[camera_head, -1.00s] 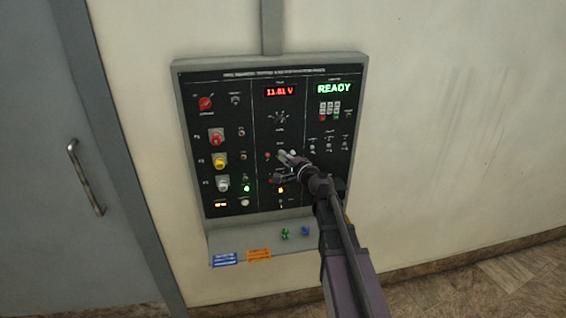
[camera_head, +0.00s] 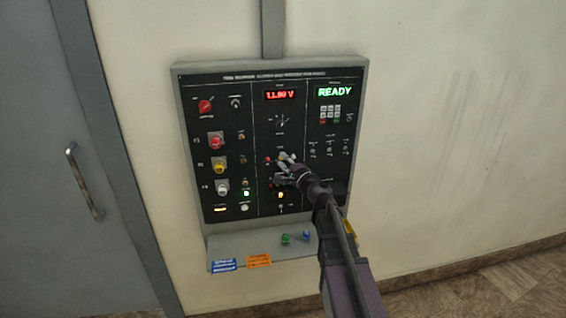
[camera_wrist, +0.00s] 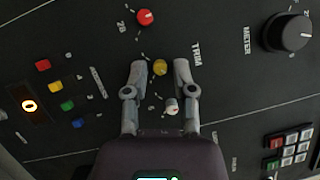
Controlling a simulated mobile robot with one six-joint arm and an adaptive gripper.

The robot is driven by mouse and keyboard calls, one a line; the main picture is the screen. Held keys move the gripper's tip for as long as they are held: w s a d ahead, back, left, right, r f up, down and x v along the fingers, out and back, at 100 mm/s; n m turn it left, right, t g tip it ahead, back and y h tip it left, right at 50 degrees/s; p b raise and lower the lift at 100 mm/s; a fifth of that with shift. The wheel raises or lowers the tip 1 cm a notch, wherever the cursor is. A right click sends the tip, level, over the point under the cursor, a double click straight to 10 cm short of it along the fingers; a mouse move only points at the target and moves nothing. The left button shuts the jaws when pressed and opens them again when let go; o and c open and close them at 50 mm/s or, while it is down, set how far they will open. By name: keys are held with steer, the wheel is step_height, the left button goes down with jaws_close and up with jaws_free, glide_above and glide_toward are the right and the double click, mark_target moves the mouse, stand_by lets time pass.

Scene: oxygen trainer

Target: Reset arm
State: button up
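My gripper (camera_wrist: 160,72) is open in the wrist view, its two grey fingers apart near the TRIM area of the black control panel (camera_wrist: 230,75). A small yellow knob (camera_wrist: 160,68) and a white knob (camera_wrist: 171,106) show between the fingers. A red knob (camera_wrist: 145,17) is just beyond them. I cannot tell whether a finger touches anything. In the head view my gripper (camera_head: 285,166) is in front of the middle section of the wall panel (camera_head: 228,92), and my arm hides its lower right part.
A shelf (camera_head: 225,247) below the panel holds a green piece (camera_head: 286,239), a blue piece (camera_head: 307,235), and blue (camera_head: 223,265) and orange (camera_head: 259,261) labels. A grey door (camera_head: 50,200) with a handle (camera_head: 85,182) is left. The wall at right is clear.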

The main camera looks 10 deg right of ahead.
stand_by(0.4)
steer(key=shift+s+a+f+n+g+y, duration=0.2)
steer(key=shift+s+a+n+g+y, duration=0.1)
steer(key=shift+a+n, duration=0.1)
steer(key=s+a+f+n+g, duration=0.9)
steer(key=s+f+n+g, duration=0.15)
steer(key=s+f, duration=0.25)
steer(key=s+d+f+n+g+h, duration=0.2)
steer(key=s+d+f+g+h, duration=0.1)
steer(key=s, duration=0.4)
steer(key=s+d+f+n+g+h, duration=0.2)
steer(key=s+d+f+g+h, duration=0.1)
steer(key=s, duration=0.5)
steer(key=d+f+h, duration=0.1)
steer(key=d+h, duration=0.1)
steer(key=d, duration=0.1)
steer(key=shift+s+f+g, duration=0.25)
steer(key=shift+g, duration=0.1)
stand_by(2.0)
